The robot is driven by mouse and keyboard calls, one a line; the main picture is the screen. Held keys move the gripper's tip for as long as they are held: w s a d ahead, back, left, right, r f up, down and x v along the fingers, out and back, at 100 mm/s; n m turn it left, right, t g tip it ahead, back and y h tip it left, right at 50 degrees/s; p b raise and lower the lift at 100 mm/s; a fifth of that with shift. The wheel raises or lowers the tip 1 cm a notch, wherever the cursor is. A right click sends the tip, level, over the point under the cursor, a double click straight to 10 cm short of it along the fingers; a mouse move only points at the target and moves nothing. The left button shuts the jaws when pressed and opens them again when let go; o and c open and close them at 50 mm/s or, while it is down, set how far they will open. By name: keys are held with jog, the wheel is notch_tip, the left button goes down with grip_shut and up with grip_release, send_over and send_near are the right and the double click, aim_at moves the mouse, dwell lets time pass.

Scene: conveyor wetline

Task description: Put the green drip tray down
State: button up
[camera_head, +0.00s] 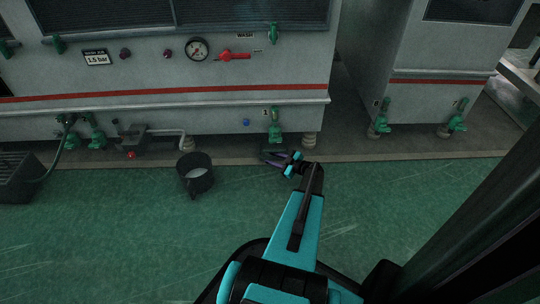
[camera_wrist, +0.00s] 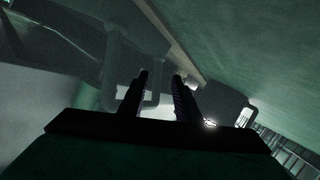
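My gripper (camera_head: 270,158) is low, close to the floor at the foot of the machine, just below a green valve (camera_head: 275,132). In the wrist view its two dark fingers (camera_wrist: 161,76) stand apart, and no object shows between them. I cannot make out a green drip tray for certain in either view. A dark patch beside the fingers in the head view is too small to identify. The bottom of the wrist view is filled by a dark green surface that I cannot identify.
A black bucket (camera_head: 195,175) stands on the green floor (camera_head: 120,240) left of my gripper; it also shows in the wrist view (camera_wrist: 222,106). A metal machine foot (camera_head: 309,141) is at the right. The front floor is clear.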

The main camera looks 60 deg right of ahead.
jog(key=p+v, duration=0.3)
jog(key=v, duration=0.6)
jog(key=shift+s, duration=0.2)
jog(key=shift+a+r, duration=0.1)
dwell(0.3)
